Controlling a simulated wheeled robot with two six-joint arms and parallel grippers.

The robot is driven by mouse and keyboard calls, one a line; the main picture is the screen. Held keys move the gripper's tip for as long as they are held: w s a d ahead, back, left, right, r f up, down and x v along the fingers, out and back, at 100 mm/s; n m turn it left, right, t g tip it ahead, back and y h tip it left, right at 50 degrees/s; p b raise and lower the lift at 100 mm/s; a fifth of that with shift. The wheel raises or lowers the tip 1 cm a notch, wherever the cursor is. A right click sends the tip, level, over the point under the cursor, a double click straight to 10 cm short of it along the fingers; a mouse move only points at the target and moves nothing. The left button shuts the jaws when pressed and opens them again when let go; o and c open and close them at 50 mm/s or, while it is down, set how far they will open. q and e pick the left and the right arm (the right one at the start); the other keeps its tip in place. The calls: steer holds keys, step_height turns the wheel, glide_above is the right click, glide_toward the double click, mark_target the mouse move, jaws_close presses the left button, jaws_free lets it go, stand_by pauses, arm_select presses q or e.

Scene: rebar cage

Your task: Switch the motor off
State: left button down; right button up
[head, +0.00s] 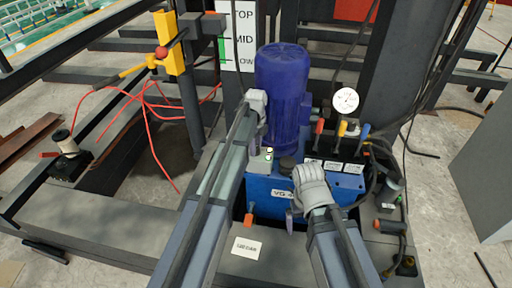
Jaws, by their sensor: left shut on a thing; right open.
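The motor (284,90) is a blue-purple ribbed cylinder standing upright on a blue power unit (263,190) labelled "VG". A small pale switch box (260,163) with a black-and-white switch (269,153) sits at the motor's lower left. My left gripper (259,143) is right above and beside this box, shut on what looks like the switch; its jaws and arm hide most of the contact. The switch's position is too small to read. My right gripper (290,220) is open and empty, in front of the unit's blue face.
Red, yellow and blue levers (342,129) stand right of the motor, with a white gauge (345,101) above. A yellow post (170,45) with red cables is at left. Hoses run down the right side. The dark frame beam (110,222) crosses in front.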

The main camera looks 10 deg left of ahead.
arm_select(q)
steer(key=n, duration=0.6)
steer(key=shift+n, duration=0.3)
steer(key=n, duration=0.6)
stand_by(0.4)
steer(key=shift+c, duration=2.1)
jaws_free()
steer(key=shift+r, duration=0.1)
step_height(320, 180, up, 8)
steer(key=p, duration=0.8)
